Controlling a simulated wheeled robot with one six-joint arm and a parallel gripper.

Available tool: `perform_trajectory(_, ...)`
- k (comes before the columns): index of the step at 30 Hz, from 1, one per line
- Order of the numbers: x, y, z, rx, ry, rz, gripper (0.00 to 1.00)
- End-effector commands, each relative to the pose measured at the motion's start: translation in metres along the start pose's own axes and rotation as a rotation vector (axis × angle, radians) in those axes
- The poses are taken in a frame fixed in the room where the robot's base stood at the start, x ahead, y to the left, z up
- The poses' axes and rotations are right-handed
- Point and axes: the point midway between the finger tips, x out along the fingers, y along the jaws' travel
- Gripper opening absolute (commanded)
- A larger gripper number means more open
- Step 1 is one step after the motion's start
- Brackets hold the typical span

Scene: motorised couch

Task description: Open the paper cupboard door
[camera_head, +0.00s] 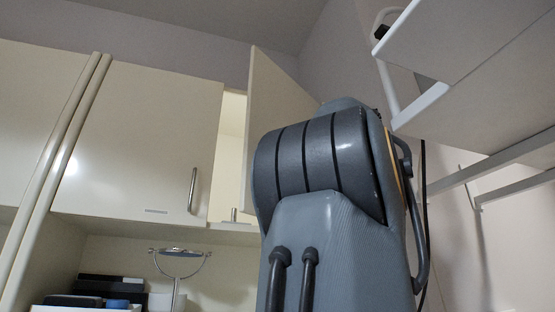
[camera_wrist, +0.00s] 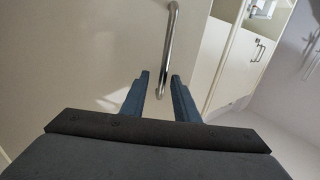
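In the head view, a cream cupboard door (camera_head: 271,90) at the upper middle stands partly open, with the lit interior (camera_head: 231,150) showing to its left. My arm hides its lower right part. In the wrist view, a pale door panel (camera_wrist: 85,50) carries a vertical metal bar handle (camera_wrist: 171,45). My gripper (camera_wrist: 160,76) is open, with two blue fingers. The handle's lower end appears between the fingers; I cannot tell whether they touch it. My gripper is hidden in the head view. No label shows which door is the paper cupboard.
A closed cupboard door (camera_head: 140,135) with a metal handle (camera_head: 192,190) is at the left. Below it are a round mirror (camera_head: 180,253) and dark boxes (camera_head: 75,300). A white shelf (camera_head: 470,60) overhangs at the upper right. Other cupboards (camera_wrist: 235,65) show right in the wrist view.

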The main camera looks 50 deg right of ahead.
Motion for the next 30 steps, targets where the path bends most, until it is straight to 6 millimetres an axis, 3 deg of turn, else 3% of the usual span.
perform_trajectory(8,0.000,0.000,-0.015,-0.002,0.000,-0.001,0.28)
perform_trajectory(21,-0.001,0.001,-0.085,-0.002,0.000,0.001,0.28)
perform_trajectory(30,-0.001,0.001,-0.100,0.000,0.000,0.002,0.28)
